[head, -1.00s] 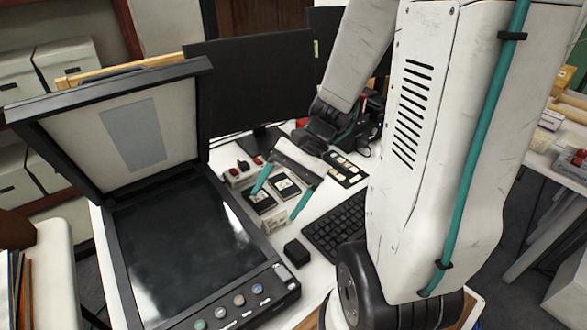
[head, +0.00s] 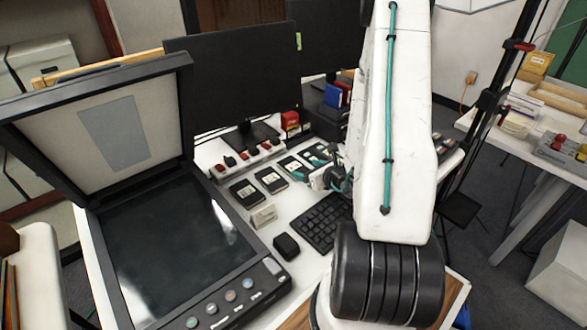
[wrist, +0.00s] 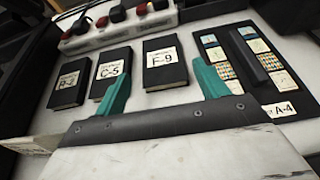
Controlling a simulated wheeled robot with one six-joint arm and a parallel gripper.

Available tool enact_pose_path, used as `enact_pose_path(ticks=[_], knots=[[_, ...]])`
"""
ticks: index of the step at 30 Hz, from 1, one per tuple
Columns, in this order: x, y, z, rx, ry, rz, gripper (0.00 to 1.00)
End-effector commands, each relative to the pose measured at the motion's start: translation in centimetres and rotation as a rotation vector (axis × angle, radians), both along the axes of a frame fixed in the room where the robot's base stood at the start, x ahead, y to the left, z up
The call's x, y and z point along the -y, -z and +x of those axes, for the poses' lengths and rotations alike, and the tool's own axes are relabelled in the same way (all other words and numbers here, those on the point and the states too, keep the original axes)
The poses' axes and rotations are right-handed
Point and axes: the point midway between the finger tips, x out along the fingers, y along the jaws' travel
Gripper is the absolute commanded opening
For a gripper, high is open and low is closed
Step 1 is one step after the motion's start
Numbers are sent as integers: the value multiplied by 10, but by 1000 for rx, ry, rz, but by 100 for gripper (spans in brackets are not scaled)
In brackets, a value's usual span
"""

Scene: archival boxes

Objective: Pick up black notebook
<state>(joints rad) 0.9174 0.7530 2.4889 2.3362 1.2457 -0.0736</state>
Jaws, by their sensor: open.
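Several small black notebooks with white labels lie in a row on the white desk. In the wrist view they are a leftmost one (wrist: 75,82) with an unclear label, one marked C-5 (wrist: 112,72) and one marked F-9 (wrist: 165,62). The head view shows the leftmost notebook (head: 247,193) and the one beside it (head: 271,180). My gripper (wrist: 160,70) is open and empty. Its teal fingers straddle the F-9 notebook in the picture, the left finger overlapping the C-5 side. I cannot tell the height above the desk. In the head view my gripper (head: 308,168) is partly hidden by my arm.
A power strip (wrist: 118,24) runs behind the notebooks. A dark board marked A-4 (wrist: 253,68) lies to their right. An open scanner (head: 180,240), a keyboard (head: 322,221), a small black box (head: 286,247) and a monitor (head: 235,75) crowd the desk.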

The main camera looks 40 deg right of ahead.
Motion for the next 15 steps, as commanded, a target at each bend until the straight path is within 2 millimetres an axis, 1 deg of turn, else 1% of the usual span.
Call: enact_pose_path(ticks=[8,15], knots=[[2,12,27,0,2,-4,73],[6,28,58,1,0,-5,73]])
